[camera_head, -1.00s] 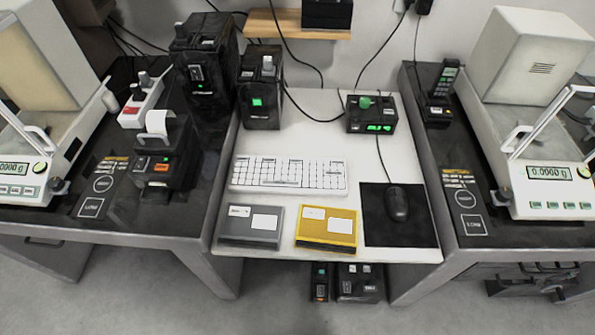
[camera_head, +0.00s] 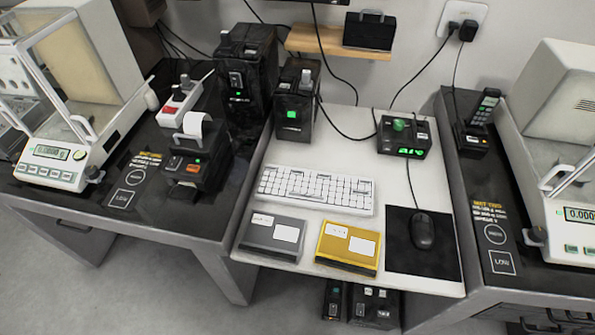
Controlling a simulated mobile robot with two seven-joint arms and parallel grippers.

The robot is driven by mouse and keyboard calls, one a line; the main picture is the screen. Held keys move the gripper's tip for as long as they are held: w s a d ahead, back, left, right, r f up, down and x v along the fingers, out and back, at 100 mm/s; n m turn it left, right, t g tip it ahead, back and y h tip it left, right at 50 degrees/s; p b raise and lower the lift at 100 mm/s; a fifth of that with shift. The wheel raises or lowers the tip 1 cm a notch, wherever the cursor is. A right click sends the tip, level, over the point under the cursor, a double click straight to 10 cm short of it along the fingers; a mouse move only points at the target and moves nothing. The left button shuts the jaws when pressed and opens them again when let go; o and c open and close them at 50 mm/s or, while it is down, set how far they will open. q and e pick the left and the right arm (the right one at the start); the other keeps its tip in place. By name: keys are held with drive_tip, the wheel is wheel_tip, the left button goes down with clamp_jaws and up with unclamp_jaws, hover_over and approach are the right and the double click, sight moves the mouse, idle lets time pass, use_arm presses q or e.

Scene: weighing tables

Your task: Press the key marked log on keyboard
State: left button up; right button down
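The white keyboard (camera_head: 315,190) lies on the white middle table (camera_head: 350,131), behind two boxes. Its keys are small, and the markings are too small to read, so I cannot tell which key is marked log. Nothing rests on the keyboard. Neither my left nor my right gripper shows in the head view.
A grey box (camera_head: 272,236) and a yellow box (camera_head: 347,247) lie in front of the keyboard. A black mouse (camera_head: 422,231) sits on a dark mat (camera_head: 438,262) to the right. Dark side tables hold a label printer (camera_head: 195,158) and balances (camera_head: 62,153).

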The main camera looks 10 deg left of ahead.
use_arm(q)
clamp_jaws()
idle(1.4)
